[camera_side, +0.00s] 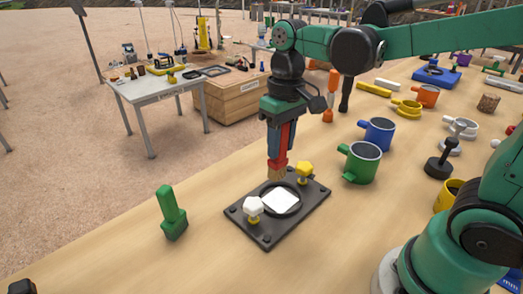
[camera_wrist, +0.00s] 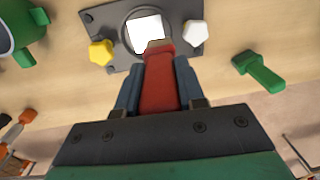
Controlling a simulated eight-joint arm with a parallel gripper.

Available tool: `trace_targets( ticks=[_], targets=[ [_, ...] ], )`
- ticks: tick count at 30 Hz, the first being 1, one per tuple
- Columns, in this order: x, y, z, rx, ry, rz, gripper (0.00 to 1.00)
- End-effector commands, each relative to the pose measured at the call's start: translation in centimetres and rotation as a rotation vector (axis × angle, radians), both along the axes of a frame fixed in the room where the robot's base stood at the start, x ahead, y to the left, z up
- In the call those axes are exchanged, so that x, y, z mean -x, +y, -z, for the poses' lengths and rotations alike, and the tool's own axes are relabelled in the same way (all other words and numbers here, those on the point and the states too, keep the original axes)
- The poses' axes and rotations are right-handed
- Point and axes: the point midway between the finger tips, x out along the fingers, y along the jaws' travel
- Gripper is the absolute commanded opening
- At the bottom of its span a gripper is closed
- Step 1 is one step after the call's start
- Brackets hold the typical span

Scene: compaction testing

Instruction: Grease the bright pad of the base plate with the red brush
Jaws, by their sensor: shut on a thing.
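My gripper (camera_side: 281,135) is shut on the red brush (camera_side: 276,163), which points down with its tan bristles lowest. The brush also shows in the wrist view (camera_wrist: 159,85) between my fingers. The dark base plate (camera_side: 262,234) lies on the table below, with a ring recess and a bright white pad (camera_side: 280,201) in its middle. In the side view the bristles are over the far left part of the plate, near the pad's far edge. In the wrist view they overlap the lower edge of the pad (camera_wrist: 144,30). I cannot tell whether they touch it.
A white knob (camera_side: 253,206) and a yellow knob (camera_side: 304,170) stand up on the plate beside the pad. A green mould (camera_side: 361,161) and a blue mould (camera_side: 377,134) stand to the right.

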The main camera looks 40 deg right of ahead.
Motion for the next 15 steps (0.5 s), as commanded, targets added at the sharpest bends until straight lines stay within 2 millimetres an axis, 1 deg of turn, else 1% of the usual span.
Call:
trace_targets(
  ticks=[1, 4, 8, 15],
  targets=[
    [0.6, 0.1, 0.4, 0.029, -0.005, -0.005, 0.00],
    [1.1, 0.1, 1.2, 0.065, -0.014, -0.004, 0.00],
    [1.1, 0.0, 2.4, 0.071, -0.015, -0.001, 0.00],
    [1.1, 0.0, 5.3, 0.069, -0.014, -0.001, 0.00]
  ],
)
